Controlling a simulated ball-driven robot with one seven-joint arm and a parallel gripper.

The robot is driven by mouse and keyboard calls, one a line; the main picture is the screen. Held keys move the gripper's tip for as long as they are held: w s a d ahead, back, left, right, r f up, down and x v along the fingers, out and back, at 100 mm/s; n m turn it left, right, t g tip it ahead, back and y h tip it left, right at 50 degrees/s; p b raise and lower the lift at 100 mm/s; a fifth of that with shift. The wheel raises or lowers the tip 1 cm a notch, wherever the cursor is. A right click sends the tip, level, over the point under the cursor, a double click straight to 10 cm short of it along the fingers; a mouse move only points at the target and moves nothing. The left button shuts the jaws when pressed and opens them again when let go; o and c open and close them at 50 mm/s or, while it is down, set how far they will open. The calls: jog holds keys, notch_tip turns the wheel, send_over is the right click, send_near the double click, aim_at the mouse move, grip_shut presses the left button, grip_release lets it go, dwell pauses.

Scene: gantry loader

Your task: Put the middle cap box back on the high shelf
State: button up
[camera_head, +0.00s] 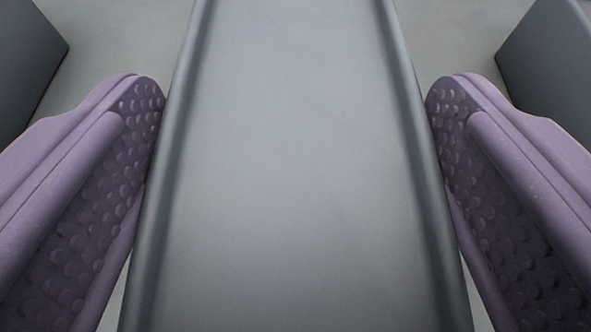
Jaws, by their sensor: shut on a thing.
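A grey box (295,160), which I take to be the middle cap box, fills the centre of the view from the top edge to the bottom edge. It has a smooth flat face and rounded side edges. My gripper (296,110) has two purple, dimpled fingers, one on each side of the box. The fingers are shut on its left and right sides. The far end of the box is cut off by the top of the picture. No shelf can be made out.
A dark grey block (25,65) stands at the upper left, and another dark block (552,65) stands at the upper right. Both are apart from the box and the fingers. A pale grey surface (120,35) shows between them and the box.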

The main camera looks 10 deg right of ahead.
jog(key=o, duration=1.1)
jog(key=shift+c, duration=0.2)
